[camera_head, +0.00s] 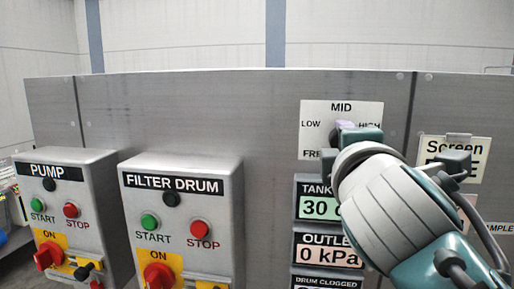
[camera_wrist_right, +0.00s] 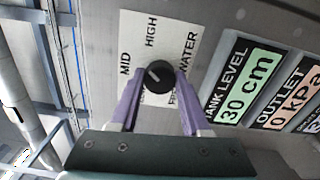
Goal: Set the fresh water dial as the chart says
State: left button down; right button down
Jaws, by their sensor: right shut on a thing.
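The fresh water dial (camera_wrist_right: 155,78) is a round black knob on a white plate (camera_wrist_right: 176,35) marked MID and HIGH, with the lower lettering partly covered. Its pale pointer mark leans to the upper left in the wrist view, roughly between MID and HIGH; I cannot tell the exact setting. My right gripper (camera_wrist_right: 160,92) is shut on the dial, one purple finger on each side. In the head view, the label plate (camera_head: 341,107) shows LOW, MID and HIGH, while my right gripper (camera_head: 346,127) hides the dial. My left gripper is not in view.
A card headed "Screen" (camera_head: 437,143) hangs to the right, mostly hidden by my arm. Below the dial, displays read tank level 30 cm (camera_head: 318,207) and outlet 0 kPa (camera_head: 328,254). PUMP (camera_head: 100,190) and FILTER DRUM (camera_head: 222,180) boxes jut out at left.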

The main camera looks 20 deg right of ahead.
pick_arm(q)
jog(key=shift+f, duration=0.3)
pick_arm(e)
jog(key=shift+m, duration=0.5)
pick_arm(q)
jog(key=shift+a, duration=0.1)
pick_arm(e)
jog(key=shift+c, duration=1.8)
grip_release()
